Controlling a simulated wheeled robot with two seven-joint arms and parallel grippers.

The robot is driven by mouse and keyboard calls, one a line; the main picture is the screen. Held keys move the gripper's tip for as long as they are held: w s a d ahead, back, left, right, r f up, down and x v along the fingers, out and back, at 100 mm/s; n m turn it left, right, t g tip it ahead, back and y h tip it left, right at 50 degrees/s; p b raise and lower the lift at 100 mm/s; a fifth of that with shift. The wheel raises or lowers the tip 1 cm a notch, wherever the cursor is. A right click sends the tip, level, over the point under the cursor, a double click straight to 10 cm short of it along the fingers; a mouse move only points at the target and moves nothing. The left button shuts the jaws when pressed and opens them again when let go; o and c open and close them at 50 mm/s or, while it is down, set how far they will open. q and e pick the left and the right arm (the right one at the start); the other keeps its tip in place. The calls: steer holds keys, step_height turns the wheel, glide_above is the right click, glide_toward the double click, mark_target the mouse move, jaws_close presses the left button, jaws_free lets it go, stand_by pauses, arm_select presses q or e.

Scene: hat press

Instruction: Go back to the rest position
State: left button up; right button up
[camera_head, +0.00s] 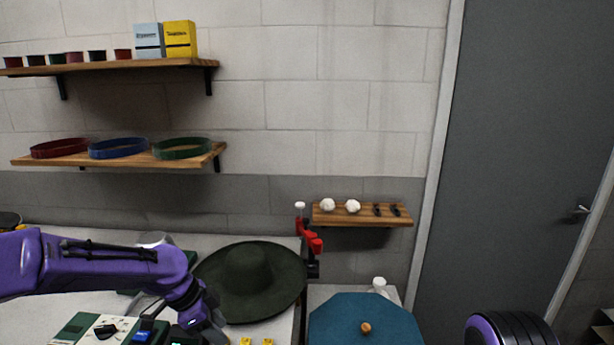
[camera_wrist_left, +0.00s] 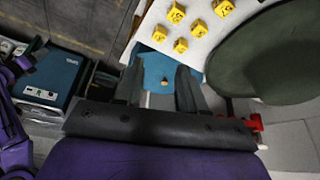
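My left arm comes in from the left in the head view, its gripper (camera_head: 200,318) low beside the left brim of a dark green wide-brimmed hat (camera_head: 255,275). In the left wrist view this gripper (camera_wrist_left: 158,82) has its two fingers apart with nothing held between them. The hat (camera_wrist_left: 275,55) also shows there at the upper right, apart from the fingers. A purple and black part of my right arm shows at the lower right of the head view. A purple arm with a dark end, likely my right gripper (camera_wrist_left: 24,62), is at the wrist view's left edge, too small to read.
A blue octagonal top with a knob (camera_head: 350,320) stands right of the hat's table. A red clamp (camera_head: 308,238) is behind the hat. Several yellow cubes (camera_wrist_left: 198,27) lie near the hat. A green-and-white device (camera_head: 105,328) is below my left arm. Wall shelves (camera_head: 120,64) hang behind.

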arm_select(q)
steer(key=s+f+n+y+b, duration=0.1)
steer(key=s+f+n+b, duration=0.35)
steer(key=f, duration=0.85)
steer(key=s+f+n+y+b, duration=0.1)
steer(key=s+f+n, duration=0.55)
steer(key=f, duration=0.65)
steer(key=s+a+f+n+t+y+b, duration=0.1)
steer(key=s+a+f+n, duration=0.4)
steer(key=s, duration=0.6)
steer(key=s+a+f+n+y+b, duration=0.4)
steer(key=s+a+f+n, duration=0.1)
steer(key=s, duration=0.6)
steer(key=shift+s+a+f+t+y, duration=0.15)
steer(key=shift+s+f+t+y, duration=0.15)
steer(key=shift+f+t+y, duration=0.15)
